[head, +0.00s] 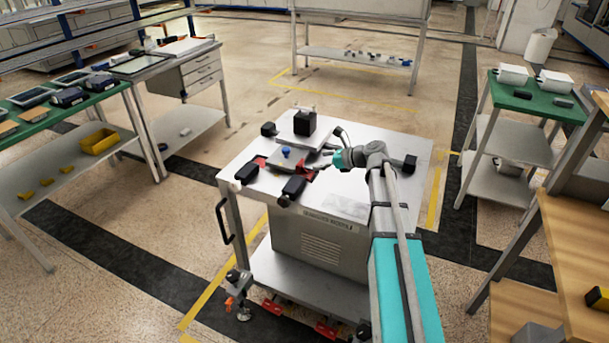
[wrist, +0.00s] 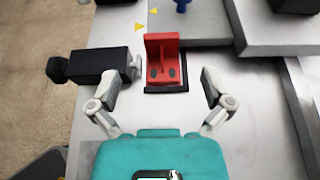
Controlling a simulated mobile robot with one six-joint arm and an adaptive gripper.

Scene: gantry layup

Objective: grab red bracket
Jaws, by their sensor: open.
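The red bracket (wrist: 163,68) is L-shaped, with an upright back plate and a flat foot with two dark spots. It stands on a black-edged pad on the metal bench top. The left fingertip appears close to the tip of a black clamp (wrist: 100,63). I cannot tell the fingers' height. My gripper (head: 322,168) shows over the bench in the head view.
Raised grey plates (wrist: 280,35) lie right of the bracket, and a blue knob (wrist: 182,5) beyond it. Several black clamps, such as one (head: 293,187) at the front, stand around the bench top (head: 345,205). Bare bench top lies at the right front.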

